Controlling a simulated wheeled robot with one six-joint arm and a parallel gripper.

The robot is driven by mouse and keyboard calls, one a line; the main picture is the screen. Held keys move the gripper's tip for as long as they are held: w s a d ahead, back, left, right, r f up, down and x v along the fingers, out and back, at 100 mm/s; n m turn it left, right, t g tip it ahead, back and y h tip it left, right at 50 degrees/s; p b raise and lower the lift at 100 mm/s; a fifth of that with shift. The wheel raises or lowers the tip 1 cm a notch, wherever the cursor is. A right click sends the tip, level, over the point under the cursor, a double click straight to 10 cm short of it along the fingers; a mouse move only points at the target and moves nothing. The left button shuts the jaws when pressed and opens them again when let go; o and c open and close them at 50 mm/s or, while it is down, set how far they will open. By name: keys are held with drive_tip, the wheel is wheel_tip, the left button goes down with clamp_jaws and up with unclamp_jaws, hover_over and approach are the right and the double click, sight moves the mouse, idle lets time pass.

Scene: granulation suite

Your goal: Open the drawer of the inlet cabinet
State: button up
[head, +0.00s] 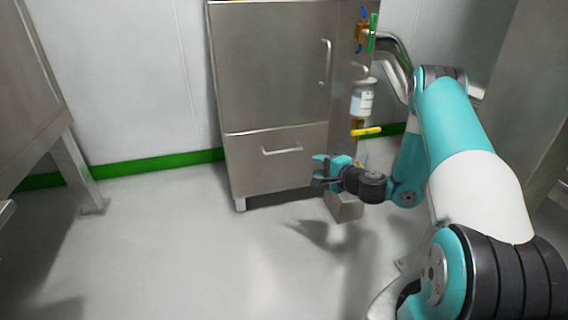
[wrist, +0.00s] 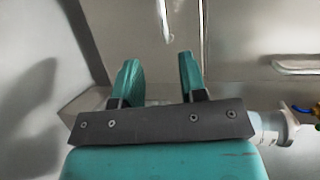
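The inlet cabinet (head: 265,60) is a grey metal cabinet against the back wall. Its drawer (head: 255,172) is the lower front panel and looks shut, flush under the door. The drawer's handle (head: 282,150) is a short horizontal bar. My gripper (head: 316,171) is in front of the drawer's right part, lower than the handle and to its right, apart from it. In the wrist view, the two teal fingers (wrist: 158,72) stand apart with nothing between them. A bar that appears to be the drawer handle (wrist: 163,18) shows beyond them, near the top edge.
The cabinet door above has a vertical handle (head: 327,62). Right of the cabinet are a green-handled valve (head: 373,33), a labelled bottle (head: 362,100), a yellow lever (head: 366,131) and metal pipes (head: 397,62). A metal table leg (head: 77,172) stands at left. Floor before the drawer is clear.

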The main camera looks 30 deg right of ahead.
sight(285, 152)
drive_tip(key=shift+b+x, duration=2.4)
drive_tip(key=shift+x, duration=6.15)
drive_tip(key=shift+r, duration=0.15)
clamp_jaws()
